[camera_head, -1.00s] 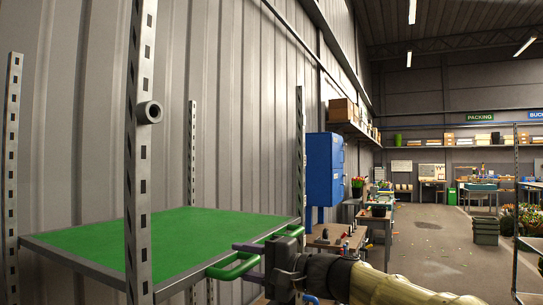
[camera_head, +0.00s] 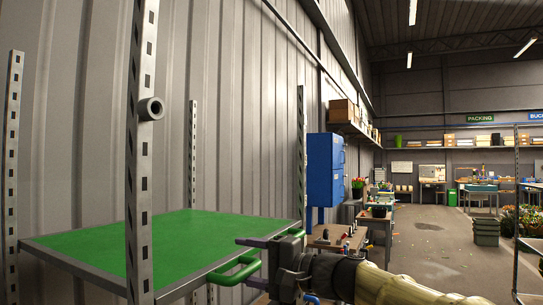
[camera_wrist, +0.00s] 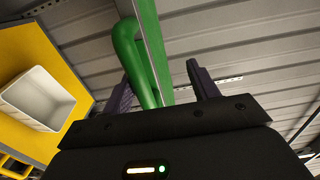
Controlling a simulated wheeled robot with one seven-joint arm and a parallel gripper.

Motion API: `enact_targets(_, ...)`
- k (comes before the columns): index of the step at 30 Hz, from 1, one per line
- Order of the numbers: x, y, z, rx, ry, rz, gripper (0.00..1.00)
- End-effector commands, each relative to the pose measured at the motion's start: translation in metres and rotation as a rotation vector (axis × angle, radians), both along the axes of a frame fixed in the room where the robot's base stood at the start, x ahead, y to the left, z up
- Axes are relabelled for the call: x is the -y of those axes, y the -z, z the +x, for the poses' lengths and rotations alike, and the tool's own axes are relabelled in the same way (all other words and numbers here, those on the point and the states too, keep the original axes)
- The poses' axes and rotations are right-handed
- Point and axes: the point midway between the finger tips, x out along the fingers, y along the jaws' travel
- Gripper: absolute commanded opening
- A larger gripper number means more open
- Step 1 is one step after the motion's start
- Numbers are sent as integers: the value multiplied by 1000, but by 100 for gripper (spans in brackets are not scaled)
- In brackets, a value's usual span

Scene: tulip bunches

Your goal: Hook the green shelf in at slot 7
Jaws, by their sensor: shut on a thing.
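The green shelf (camera_head: 150,240), a green panel in a grey metal frame, lies about level among the upright slotted posts in the head view. The nearest post (camera_head: 140,190) stands in front of it and hides part of its front edge. My gripper (camera_head: 258,245) is at the shelf's right front and shut on its green handle (camera_head: 238,272). In the wrist view, the green handle (camera_wrist: 130,50) runs up from between my two purple-grey fingers (camera_wrist: 160,92). No slot numbers are readable, and whether the shelf's hooks sit in any slot cannot be told.
A round grey tube end (camera_head: 152,108) sticks out of the near post above the shelf. Another post (camera_head: 14,140) stands at the far left, before a ribbed wall. A blue cabinet (camera_head: 325,170) and cluttered benches stand beyond. The floor (camera_head: 430,245) at right is open.

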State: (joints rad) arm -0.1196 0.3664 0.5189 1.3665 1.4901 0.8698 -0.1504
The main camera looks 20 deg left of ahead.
Motion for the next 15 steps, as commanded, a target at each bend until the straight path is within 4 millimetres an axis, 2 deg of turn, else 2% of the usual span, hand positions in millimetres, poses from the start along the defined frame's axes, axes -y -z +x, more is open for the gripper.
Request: enact_targets(15,44,0,-2,5,6,2,55)
